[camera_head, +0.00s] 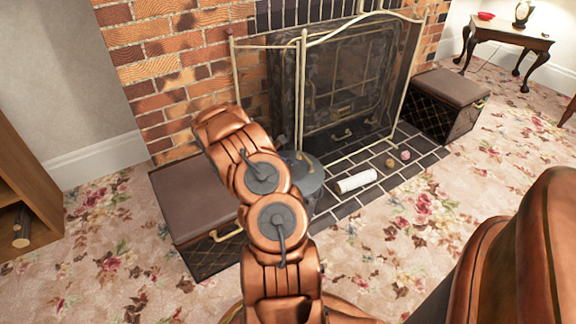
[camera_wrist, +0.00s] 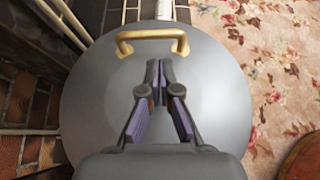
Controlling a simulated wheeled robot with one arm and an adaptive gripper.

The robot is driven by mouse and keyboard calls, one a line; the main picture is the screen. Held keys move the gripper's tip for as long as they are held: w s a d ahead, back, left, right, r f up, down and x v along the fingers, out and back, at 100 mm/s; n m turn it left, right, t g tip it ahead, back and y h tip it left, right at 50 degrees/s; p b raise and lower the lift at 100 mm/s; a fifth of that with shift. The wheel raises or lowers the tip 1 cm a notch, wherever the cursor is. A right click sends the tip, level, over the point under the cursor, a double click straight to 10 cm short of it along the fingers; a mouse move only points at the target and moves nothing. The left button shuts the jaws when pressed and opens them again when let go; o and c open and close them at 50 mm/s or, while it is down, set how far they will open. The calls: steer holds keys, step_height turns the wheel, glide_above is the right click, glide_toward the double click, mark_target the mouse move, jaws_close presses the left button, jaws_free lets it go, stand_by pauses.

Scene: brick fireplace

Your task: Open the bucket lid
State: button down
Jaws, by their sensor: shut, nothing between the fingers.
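The bucket lid (camera_wrist: 95,95) is a round grey disc that fills most of the wrist view. Its brass handle (camera_wrist: 152,36) is a raised bar near the top of that view. My gripper (camera_wrist: 158,65) is over the lid with its fingertips close together, just below the handle in the picture and apart from it. In the head view the grey bucket (camera_head: 312,180) stands on the hearth, partly hidden behind my arm. The lid looks closed on it. My gripper is hidden behind my arm in the head view.
A brown-topped box (camera_head: 185,200) stands left of the bucket, another (camera_head: 445,88) at the right. A brass-framed fire screen (camera_head: 303,100) stands close behind the bucket. A white roll (camera_head: 356,181) and small balls (camera_head: 390,163) lie on the hearth. The floral carpet (camera_head: 420,220) in front is clear.

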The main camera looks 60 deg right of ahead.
mark_target(302, 169)
steer(key=shift+b+x, duration=0.7)
steer(key=shift+x, duration=1.85)
steer(key=shift+d+r, duration=0.1)
